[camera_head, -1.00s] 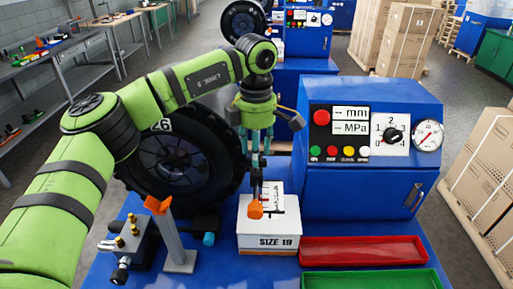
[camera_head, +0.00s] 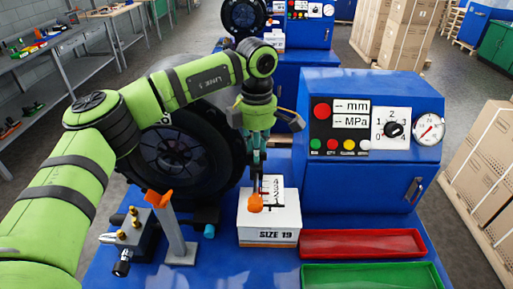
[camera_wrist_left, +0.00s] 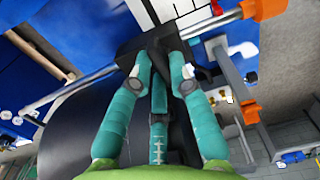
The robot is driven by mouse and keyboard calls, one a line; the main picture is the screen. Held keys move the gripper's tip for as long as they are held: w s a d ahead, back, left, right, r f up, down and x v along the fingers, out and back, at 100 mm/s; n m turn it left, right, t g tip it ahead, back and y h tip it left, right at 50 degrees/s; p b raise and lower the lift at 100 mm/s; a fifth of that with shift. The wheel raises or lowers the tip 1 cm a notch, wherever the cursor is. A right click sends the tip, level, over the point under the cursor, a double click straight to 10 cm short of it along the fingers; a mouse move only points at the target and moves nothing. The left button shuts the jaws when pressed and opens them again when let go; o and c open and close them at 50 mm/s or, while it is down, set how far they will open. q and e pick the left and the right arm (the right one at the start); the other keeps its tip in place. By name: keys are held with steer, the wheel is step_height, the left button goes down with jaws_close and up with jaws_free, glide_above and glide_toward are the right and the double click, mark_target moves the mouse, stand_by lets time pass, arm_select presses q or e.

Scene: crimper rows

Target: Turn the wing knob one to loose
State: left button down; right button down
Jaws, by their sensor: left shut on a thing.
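My left gripper (camera_head: 257,166) points down above the white box (camera_head: 268,236) marked SIZE 19, in front of the blue machine. In the left wrist view its teal fingers (camera_wrist_left: 163,58) are shut on a black part (camera_wrist_left: 146,42), seemingly wing knob one. A grey rod (camera_wrist_left: 88,80) runs through or behind this part, and an orange end piece (camera_wrist_left: 263,8) sits at the upper right. The orange piece also shows in the head view (camera_head: 255,203), just below the fingers. The knob's wings are largely hidden by the fingers. The right gripper is not in view.
A grey post (camera_head: 177,238) with an orange top stands left of the box, beside a metal block (camera_head: 131,231) with brass fittings. A black tyre (camera_head: 170,160) is behind. A red tray (camera_head: 362,243) and a green tray (camera_head: 375,277) lie to the right. The blue machine (camera_head: 360,190) stands behind them.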

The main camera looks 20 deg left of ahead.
arm_select(q)
steer(key=n+b, duration=0.2)
steer(key=n, duration=0.1)
steer(key=shift+f, duration=0.2)
steer(key=n+b, duration=0.3)
steer(key=n, duration=0.1)
steer(key=shift+s+n, duration=0.1)
steer(key=shift+n, duration=0.3)
steer(key=n+b, duration=0.2)
steer(key=n, duration=0.3)
steer(key=shift+s+a+r, duration=0.1)
steer(key=shift+s+r+n+b, duration=0.1)
steer(key=shift+n+b, duration=0.8)
steer(key=shift+n, duration=1.5)
steer(key=c, duration=1.1)
jaws_free()
steer(key=shift+c, duration=0.2)
